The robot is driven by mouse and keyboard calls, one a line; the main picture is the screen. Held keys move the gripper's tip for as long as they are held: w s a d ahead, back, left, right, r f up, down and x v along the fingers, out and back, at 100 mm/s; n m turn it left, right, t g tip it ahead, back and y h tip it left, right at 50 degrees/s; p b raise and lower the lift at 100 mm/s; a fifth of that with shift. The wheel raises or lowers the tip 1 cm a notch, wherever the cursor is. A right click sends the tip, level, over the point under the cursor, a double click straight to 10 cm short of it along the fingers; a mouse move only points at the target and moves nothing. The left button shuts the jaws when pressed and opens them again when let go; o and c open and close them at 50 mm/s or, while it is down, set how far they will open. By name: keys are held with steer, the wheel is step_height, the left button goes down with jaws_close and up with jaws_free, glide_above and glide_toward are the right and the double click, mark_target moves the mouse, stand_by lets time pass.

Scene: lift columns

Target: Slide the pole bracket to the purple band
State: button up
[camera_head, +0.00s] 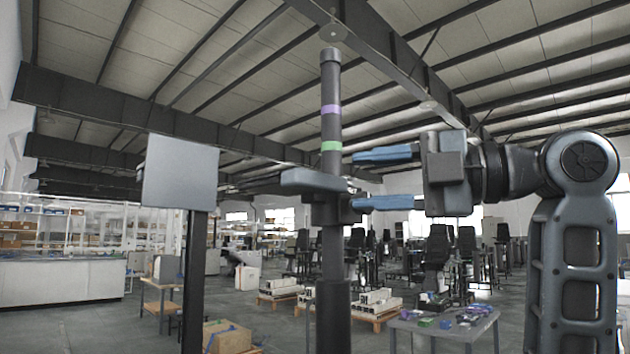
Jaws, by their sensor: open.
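A dark vertical pole (332,88) stands in the middle of the camera_head view. A purple band (331,109) rings it near the top, and a green band (331,146) sits lower. The pole bracket (314,181) is around the pole below the green band, with a blue-grey arm reaching left. My gripper (384,178) comes in from the right, its two blue fingers apart, one above the other. The fingers are at the bracket's right side, the lower one level with the bracket's dark collar. Whether they touch the bracket I cannot tell.
A grey flat panel (180,172) on a dark post stands left of the pole, near the bracket's left end. A grey table (452,333) with small items is at the lower right. The space around the upper pole looks clear.

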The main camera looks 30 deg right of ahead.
mark_target(327, 181)
steer(key=shift+w+a+r, duration=0.2)
steer(key=shift+w+a, duration=0.1)
steer(key=shift+a, duration=0.05)
steer(key=p+x, duration=0.1)
steer(key=x, duration=0.6)
steer(key=shift+p, duration=0.4)
steer(key=shift+s+f, duration=0.1)
jaws_close()
